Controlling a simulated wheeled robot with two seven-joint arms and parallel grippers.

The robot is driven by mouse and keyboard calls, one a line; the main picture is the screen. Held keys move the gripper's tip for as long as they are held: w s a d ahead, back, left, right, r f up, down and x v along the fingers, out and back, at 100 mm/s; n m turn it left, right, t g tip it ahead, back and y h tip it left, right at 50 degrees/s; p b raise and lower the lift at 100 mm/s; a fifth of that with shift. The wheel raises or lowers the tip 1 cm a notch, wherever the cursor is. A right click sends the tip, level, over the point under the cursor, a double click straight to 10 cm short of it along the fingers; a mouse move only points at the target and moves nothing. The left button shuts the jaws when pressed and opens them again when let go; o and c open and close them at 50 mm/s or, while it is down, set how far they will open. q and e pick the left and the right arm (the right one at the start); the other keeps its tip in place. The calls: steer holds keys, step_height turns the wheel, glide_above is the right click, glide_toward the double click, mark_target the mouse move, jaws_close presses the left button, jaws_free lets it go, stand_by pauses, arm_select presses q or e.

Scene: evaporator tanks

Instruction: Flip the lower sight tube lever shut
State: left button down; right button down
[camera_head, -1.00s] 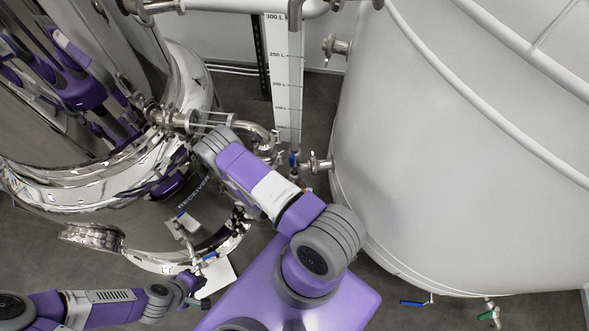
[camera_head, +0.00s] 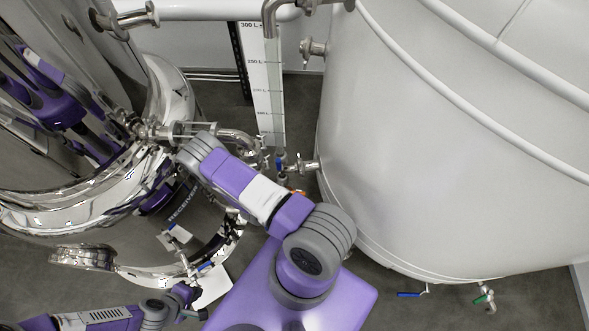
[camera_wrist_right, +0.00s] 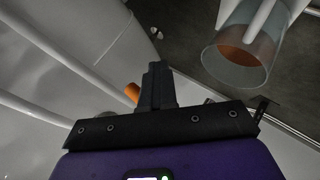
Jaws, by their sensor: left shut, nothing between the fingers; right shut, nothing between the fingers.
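I cannot tell which is the lower sight tube lever. In the right wrist view, my right gripper (camera_wrist_right: 157,72) is shut and empty, with an orange piece (camera_wrist_right: 132,92) just left of its fingers; contact cannot be told. My right gripper is hidden in the head view. My left gripper (camera_head: 192,300) is shut and empty at lower left, below the receiver.
The large white tank (camera_head: 450,150) fills the right side, with a blue-handled valve (camera_head: 409,294) and a green-handled valve (camera_head: 484,298) below. The steel receiver (camera_head: 150,235) stands left. A clear tube (camera_wrist_right: 240,58) hangs upper right in the right wrist view. Grey floor is free at lower right.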

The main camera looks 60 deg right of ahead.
steer(key=shift+d, duration=0.1)
stand_by(0.3)
steer(key=w+a+f+b, duration=0.3)
steer(key=a+f, duration=0.3)
steer(key=a, duration=0.3)
steer(key=shift+w+a, duration=0.3)
steer(key=shift+w, duration=0.5)
steer(key=shift+f, duration=0.1)
steer(key=w+a+r+n+t+y+p, duration=0.2)
steer(key=w+a+r+t+y+p, duration=0.1)
steer(key=w+r+y, duration=0.15)
steer(key=s+a+r+n+y+p, duration=0.2)
steer(key=a+r+y, duration=0.2)
steer(key=a+r, duration=0.2)
steer(key=s+a+r+n+y+p, duration=0.1)
steer(key=a+r+y, duration=0.4)
steer(key=r, duration=0.5)
steer(key=shift+s+a+n+t+p, duration=0.4)
steer(key=shift+a+n+p, duration=0.4)
steer(key=shift+n, duration=0.4)
